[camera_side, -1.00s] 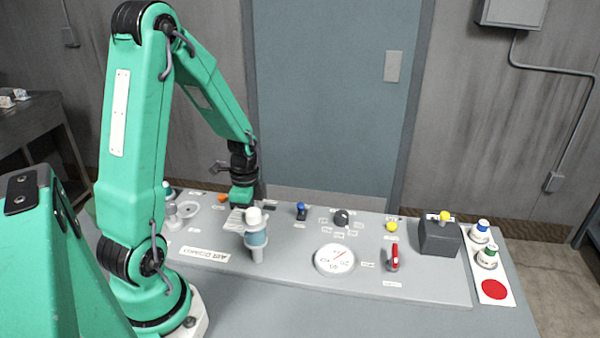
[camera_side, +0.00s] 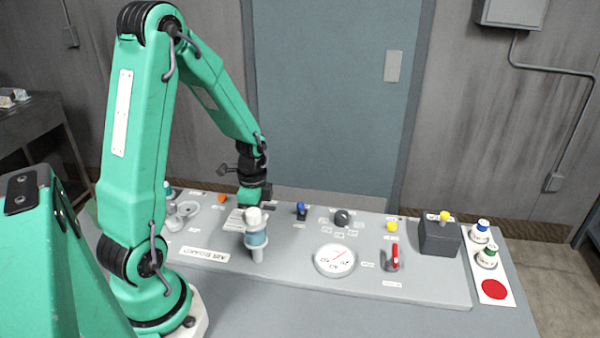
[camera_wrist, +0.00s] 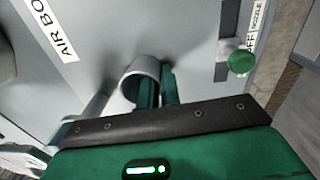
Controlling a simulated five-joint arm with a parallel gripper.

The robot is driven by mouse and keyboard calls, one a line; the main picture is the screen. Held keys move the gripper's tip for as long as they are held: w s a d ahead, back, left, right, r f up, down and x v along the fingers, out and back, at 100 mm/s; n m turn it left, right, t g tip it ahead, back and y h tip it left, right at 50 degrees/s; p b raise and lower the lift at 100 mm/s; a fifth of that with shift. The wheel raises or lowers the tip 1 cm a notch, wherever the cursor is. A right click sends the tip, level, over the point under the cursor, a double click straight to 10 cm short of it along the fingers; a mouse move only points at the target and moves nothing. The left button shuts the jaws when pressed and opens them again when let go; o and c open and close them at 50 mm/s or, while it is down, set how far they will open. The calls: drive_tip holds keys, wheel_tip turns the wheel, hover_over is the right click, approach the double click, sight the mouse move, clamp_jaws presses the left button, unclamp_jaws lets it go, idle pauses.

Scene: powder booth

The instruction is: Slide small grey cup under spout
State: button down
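In the wrist view a small grey cup (camera_wrist: 141,68), a round open-topped cylinder, stands on the light grey panel. My gripper (camera_wrist: 158,82) is right at it, with its two green fingers close together at the cup's near right wall. I cannot tell whether they pinch the wall or only overlap it in the picture. In the side view my gripper (camera_side: 249,205) is low over the panel, behind a white-capped cylinder, and its fingertips and the cup are hidden there. I cannot make out a spout in either view.
The white-capped cylinder with a bluish bowl (camera_side: 256,237) stands in front of my gripper. The panel (camera_side: 290,265) also bears a blue switch (camera_side: 301,211), a dark knob (camera_side: 342,217), a gauge (camera_side: 334,259), a red lever (camera_side: 394,258) and a dark box (camera_side: 438,240) to the right.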

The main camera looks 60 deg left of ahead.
sight(269, 230)
drive_tip(key=shift+w+d, duration=1.25)
drive_tip(key=shift+d, duration=0.2)
drive_tip(key=c, duration=1.6)
unclamp_jaws()
drive_tip(key=shift+s, duration=0.1)
drive_tip(key=shift+d, duration=0.1)
drive_tip(key=shift+c, duration=0.2)
drive_tip(key=shift+o, duration=0.5)
wheel_tip(269, 230, up, 8)
drive_tip(key=shift+w+a, duration=0.25)
drive_tip(key=shift+w, duration=0.1)
